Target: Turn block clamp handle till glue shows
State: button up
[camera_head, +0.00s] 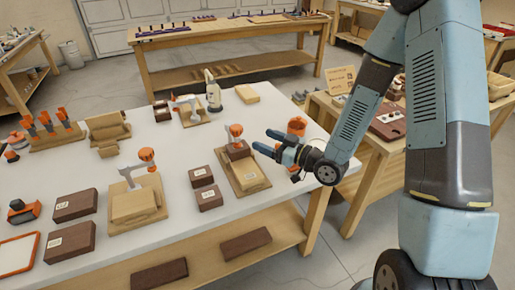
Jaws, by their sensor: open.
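My gripper (264,140) is open and empty above the right part of the white bench top (165,152), with its fingers pointing left. Left of its fingertips is a clamp with an orange handle (236,131), standing at a dark block on a pale wooden base (246,177). The fingertips look apart from that handle. A second clamp with an orange handle (146,155) stands on a pale block (134,204) at the front middle. Another orange part (297,126) shows just behind my gripper. I cannot make out any glue at the clamps.
Dark brown blocks (72,205) lie at the front left, and smaller ones (205,186) between the two clamps. A grey clamp (187,106) and a pale bottle (213,92) stand behind. Orange-handled tools (48,122) stand in a rack at left. A side table (372,133) is at right.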

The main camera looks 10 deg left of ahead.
aim_at(232, 125)
jog(key=shift+s+a+f, duration=0.15)
jog(key=shift+f, duration=0.15)
jog(key=shift+r, duration=0.25)
jog(key=x, duration=1.3)
jog(key=shift+w+a+r, duration=0.25)
jog(key=shift+w+a, duration=0.05)
jog(key=shift+c, duration=0.4)
jog(key=c, duration=0.9)
